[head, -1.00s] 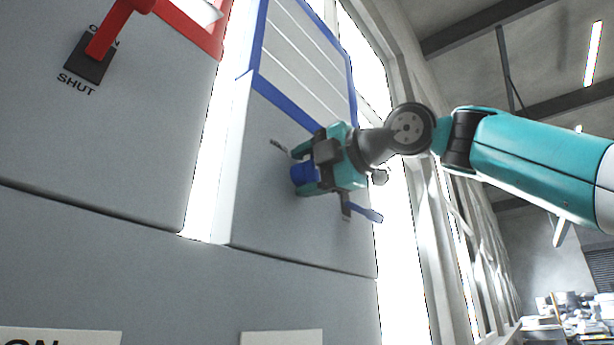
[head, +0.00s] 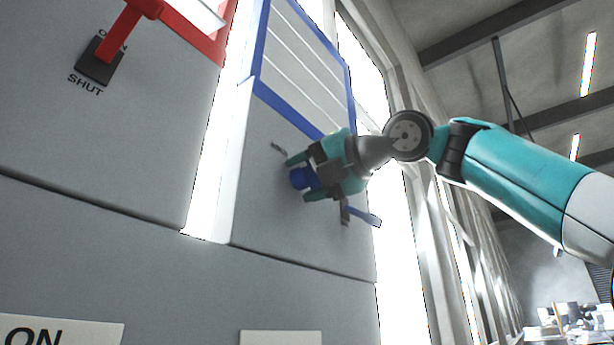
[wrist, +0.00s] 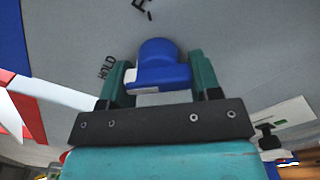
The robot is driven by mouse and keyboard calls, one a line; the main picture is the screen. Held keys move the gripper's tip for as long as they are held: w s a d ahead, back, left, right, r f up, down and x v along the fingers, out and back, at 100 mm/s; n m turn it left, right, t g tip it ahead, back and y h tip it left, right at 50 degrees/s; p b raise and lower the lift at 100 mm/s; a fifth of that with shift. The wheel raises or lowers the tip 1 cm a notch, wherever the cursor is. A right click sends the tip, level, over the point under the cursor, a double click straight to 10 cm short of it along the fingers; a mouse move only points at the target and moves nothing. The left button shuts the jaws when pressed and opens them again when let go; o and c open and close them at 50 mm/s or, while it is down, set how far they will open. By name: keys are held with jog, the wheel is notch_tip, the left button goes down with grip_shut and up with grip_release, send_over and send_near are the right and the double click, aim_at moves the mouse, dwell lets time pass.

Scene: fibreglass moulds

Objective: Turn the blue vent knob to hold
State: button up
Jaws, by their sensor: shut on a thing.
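The blue vent knob (head: 301,179) sticks out from the grey cabinet front below a blue-framed panel. My gripper (head: 308,178) is shut on it, one finger on each side. In the wrist view the knob (wrist: 161,66) sits between the teal fingertips (wrist: 162,78). The word HOLD (wrist: 107,67) is printed on the panel to the left of the knob in that view. Another marking stands above the knob, partly cut off. A pale patch shows on the knob's lower left part. The knob's pointer direction is hard to tell.
A red lever (head: 119,33) on a black plate marked SHUT stands at upper left, below a red frame. A blue handle (head: 364,217) sticks out just below right of my gripper. Bright gaps separate the cabinets. Open room lies to the right.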

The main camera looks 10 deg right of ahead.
jog(key=shift+f, duration=0.1)
jog(key=o, duration=0.9)
jog(key=shift+p+v, duration=2.35)
jog(key=shift+v, duration=6.35)
